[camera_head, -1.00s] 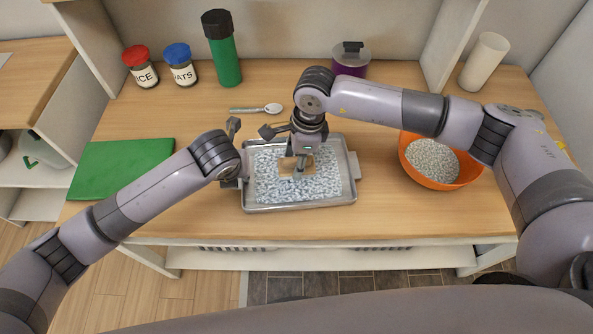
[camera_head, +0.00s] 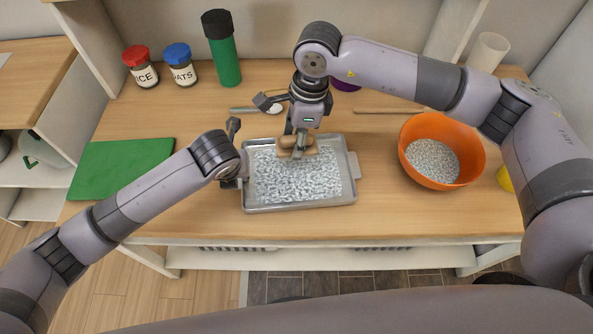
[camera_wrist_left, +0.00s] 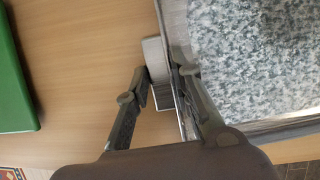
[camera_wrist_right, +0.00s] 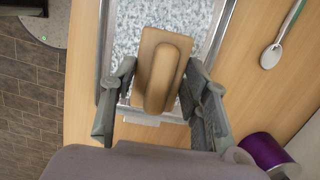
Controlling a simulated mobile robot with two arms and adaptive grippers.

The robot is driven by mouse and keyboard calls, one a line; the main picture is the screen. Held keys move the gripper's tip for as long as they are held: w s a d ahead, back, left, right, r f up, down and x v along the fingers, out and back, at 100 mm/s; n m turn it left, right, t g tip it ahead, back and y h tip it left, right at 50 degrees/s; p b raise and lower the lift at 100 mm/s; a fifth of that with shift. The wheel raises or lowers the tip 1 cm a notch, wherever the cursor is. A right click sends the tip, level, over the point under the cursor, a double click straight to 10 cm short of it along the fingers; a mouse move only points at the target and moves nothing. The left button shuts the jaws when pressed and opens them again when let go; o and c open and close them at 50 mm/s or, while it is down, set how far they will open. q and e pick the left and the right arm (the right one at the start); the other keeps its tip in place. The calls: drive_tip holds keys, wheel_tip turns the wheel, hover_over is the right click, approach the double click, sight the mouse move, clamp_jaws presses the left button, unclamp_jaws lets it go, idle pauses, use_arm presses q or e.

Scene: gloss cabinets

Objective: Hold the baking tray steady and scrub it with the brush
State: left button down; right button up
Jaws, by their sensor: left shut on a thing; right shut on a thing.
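The metal baking tray (camera_head: 300,205) lies on the wooden counter, its inside covered in a speckled grey-white pattern. My left gripper (camera_wrist_left: 160,98) is shut on the tray's left handle (camera_wrist_left: 157,73), with one finger over the rim. My right gripper (camera_head: 297,140) is shut on the brush (camera_wrist_right: 160,72), a tan wooden block with a raised grip. The brush is at the tray's far side in the head view; it also shows there (camera_head: 296,152). It appears raised above the tray surface. Its underside is hidden.
An orange bowl (camera_head: 470,135) with grey-white contents stands right of the tray. A green board (camera_head: 120,168) lies at the left. Red-lidded (camera_head: 142,70) and blue-lidded (camera_head: 180,68) jars and a green bottle (camera_head: 224,55) stand at the back. A white spoon (camera_wrist_right: 270,57) lies behind the tray.

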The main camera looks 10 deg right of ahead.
idle(0.3)
use_arm(q)
drive_tip(key=c, duration=1.3)
unclamp_jaws()
drive_tip(key=shift+r, duration=0.15)
drive_tip(key=v, duration=1.1)
drive_tip(key=shift+s+r, duration=0.25)
drive_tip(key=shift+r, duration=0.1)
